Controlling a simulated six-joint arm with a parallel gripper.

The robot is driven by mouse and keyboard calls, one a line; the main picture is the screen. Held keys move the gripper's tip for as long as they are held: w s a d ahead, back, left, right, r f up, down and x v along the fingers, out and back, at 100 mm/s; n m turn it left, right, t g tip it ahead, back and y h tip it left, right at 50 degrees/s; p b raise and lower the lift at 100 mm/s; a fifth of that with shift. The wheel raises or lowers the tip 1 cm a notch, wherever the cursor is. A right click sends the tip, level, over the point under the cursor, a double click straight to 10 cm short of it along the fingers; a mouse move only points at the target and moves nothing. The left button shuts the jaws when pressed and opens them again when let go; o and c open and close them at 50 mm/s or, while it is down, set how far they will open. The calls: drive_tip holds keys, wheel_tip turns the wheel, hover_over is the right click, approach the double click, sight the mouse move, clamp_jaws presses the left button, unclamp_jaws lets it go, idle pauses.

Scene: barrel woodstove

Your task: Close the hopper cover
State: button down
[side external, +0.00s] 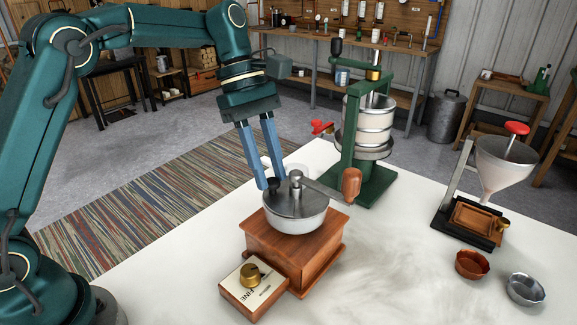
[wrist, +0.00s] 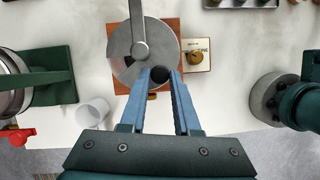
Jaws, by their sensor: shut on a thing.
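The grinder's round grey hopper cover (side external: 302,207) sits on top of the metal bowl (side external: 300,224) above a wooden box (side external: 293,246). In the wrist view the cover (wrist: 130,40) is a flat grey disc, with a dark patch near its left edge. A small black knob (wrist: 159,75) stands near the cover's rim. My gripper (side external: 269,186) points down at the rim, and its blue fingers are shut on the knob; the wrist view shows the knob between the fingertips (wrist: 159,77). The knob is partly hidden by the fingers in the side view.
A crank arm with a wooden handle (side external: 352,184) reaches across the cover. A green press (side external: 376,180) stands behind, a funnel stand (side external: 497,165) at right, with two small bowls.

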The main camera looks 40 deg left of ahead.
drive_tip(key=shift+w+a+m+g, duration=0.1)
drive_tip(key=shift+w+m+g, duration=0.2)
drive_tip(key=shift+m, duration=0.5)
drive_tip(key=shift+w+a+m+g, duration=0.1)
drive_tip(key=shift+w+m+g, duration=0.2)
drive_tip(key=shift+m, duration=0.5)
drive_tip(key=shift+w+m+y, duration=0.1)
drive_tip(key=shift+m+y, duration=0.2)
drive_tip(key=shift+m, duration=0.2)
drive_tip(key=c, duration=0.6)
unclamp_jaws()
drive_tip(key=shift+c, duration=0.2)
drive_tip(key=shift+n, duration=0.3)
